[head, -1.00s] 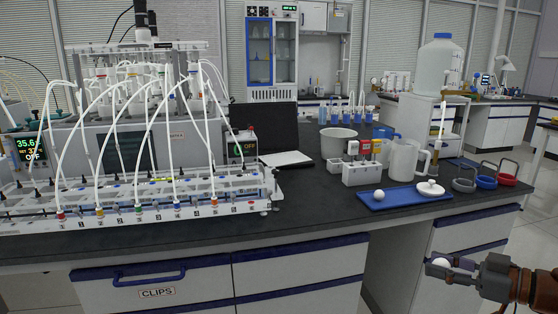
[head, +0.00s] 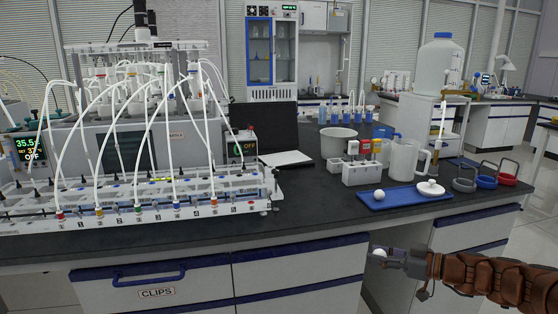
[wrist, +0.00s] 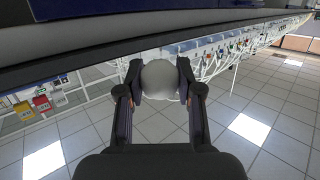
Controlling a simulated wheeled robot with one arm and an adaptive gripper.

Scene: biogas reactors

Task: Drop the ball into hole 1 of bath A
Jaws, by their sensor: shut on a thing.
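My gripper (head: 384,254) is shut on a white ball (head: 379,253), in front of the bench and below the level of its top. In the wrist view the ball (wrist: 160,80) sits between the two fingers of my gripper (wrist: 160,88). At the left of the bench stands a long white rack (head: 130,205) with numbered, colour-marked positions and white tubes arching up from it. A display beside it reads about 35.5. I cannot tell from here which part is bath A or where hole 1 is.
A second white ball (head: 379,195) and a white lidded piece (head: 430,188) lie on a blue tray (head: 404,200) at the right. A white block (head: 361,173), a jug (head: 404,160) and a beaker (head: 338,145) stand behind. The bench front edge (head: 330,232) lies between gripper and benchtop.

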